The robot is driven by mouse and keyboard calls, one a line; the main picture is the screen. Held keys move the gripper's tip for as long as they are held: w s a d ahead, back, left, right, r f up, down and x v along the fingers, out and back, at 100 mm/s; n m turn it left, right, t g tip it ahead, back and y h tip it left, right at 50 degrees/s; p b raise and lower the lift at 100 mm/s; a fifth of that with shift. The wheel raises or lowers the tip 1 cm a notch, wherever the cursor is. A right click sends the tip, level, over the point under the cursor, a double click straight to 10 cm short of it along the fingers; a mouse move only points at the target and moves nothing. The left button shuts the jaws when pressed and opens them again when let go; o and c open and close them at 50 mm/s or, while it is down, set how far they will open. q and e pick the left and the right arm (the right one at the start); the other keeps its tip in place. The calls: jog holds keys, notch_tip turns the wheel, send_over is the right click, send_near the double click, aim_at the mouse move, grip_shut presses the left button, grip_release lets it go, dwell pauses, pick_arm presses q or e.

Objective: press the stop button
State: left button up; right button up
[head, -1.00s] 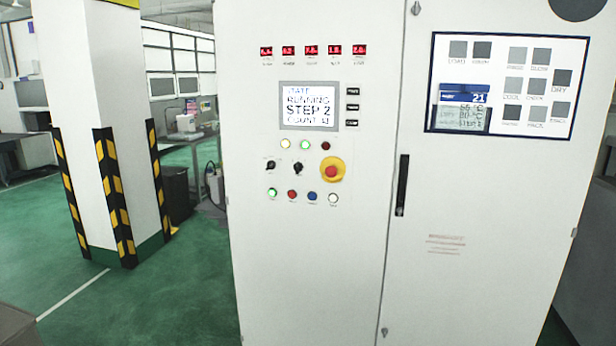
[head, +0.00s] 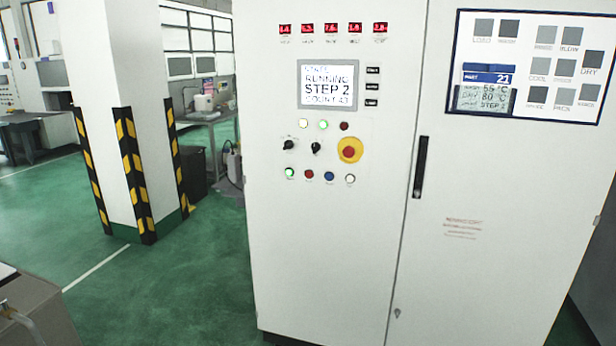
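A tall white control cabinet (head: 300,240) stands in front of me in the head view. Its left door carries a row of small buttons: a lit green one (head: 290,173), a red one (head: 309,174), a blue one (head: 329,176) and a white one (head: 350,180). Their labels are too small to read. A larger red mushroom button (head: 349,152) on a yellow disc sits above them at the right. The screen (head: 328,85) reads running, step 2. Neither of my grippers is in view.
Two black rotary switches (head: 289,145) sit left of the mushroom button. A display panel (head: 535,65) is on the right door, beside a black handle (head: 420,167). A white pillar (head: 125,60) with black-yellow guards stands at left. Green floor (head: 180,280) is open between pillar and cabinet.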

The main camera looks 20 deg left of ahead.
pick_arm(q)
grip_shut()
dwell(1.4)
